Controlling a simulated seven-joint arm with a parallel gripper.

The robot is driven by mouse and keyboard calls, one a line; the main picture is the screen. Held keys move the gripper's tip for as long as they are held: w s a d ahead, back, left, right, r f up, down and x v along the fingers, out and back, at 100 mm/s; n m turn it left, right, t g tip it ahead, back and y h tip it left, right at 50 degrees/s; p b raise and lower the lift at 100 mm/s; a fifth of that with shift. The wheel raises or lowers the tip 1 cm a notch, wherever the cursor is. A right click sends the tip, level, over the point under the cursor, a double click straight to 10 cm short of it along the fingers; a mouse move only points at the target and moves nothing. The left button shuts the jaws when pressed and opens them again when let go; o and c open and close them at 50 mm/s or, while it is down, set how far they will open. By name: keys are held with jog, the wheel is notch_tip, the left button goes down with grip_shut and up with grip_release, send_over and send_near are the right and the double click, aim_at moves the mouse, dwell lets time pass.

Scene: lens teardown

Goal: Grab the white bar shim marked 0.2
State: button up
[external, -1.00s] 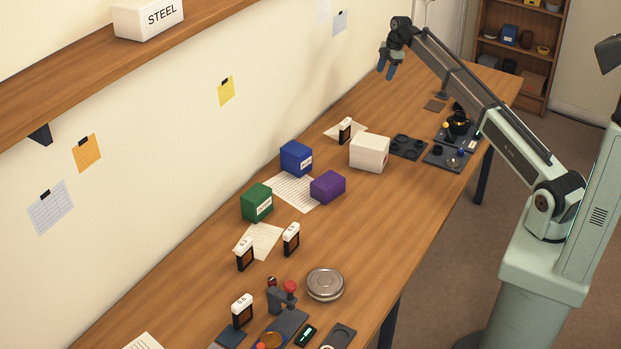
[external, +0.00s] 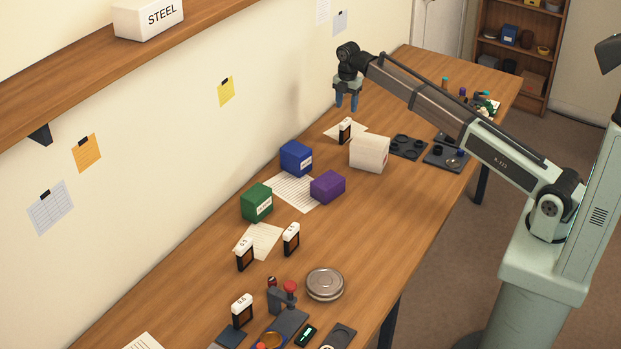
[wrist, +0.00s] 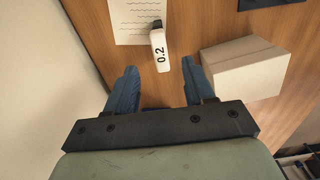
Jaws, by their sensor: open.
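The white bar shim marked 0.2 (wrist: 160,52) stands in the wrist view just ahead of and between my fingertips, beside a sheet of paper. In the external view the same shim (external: 345,130), white-topped with a dark lower part, stands upright on the table near the wall. My gripper (external: 347,106) is above it in the external view, with its blue fingers pointing down. In the wrist view my gripper (wrist: 160,82) is open and empty, its fingers spread wider than the shim. Its height above the shim is hard to tell.
A white box (external: 369,152) stands close to the right of the shim. Blue (external: 296,158), purple (external: 327,187) and green (external: 257,202) boxes stand nearer. Other white-topped shims (external: 291,239) stand further down the table. The wall is close on the left.

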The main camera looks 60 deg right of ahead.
aim_at(345, 121)
notch_tip(345, 121, down, 5)
jog(key=shift+f, duration=0.1)
jog(key=shift+a+f, duration=0.15)
jog(key=shift+f, duration=1.15)
jog(key=shift+a+f, duration=0.1)
jog(key=shift+f, duration=1.2)
grip_shut()
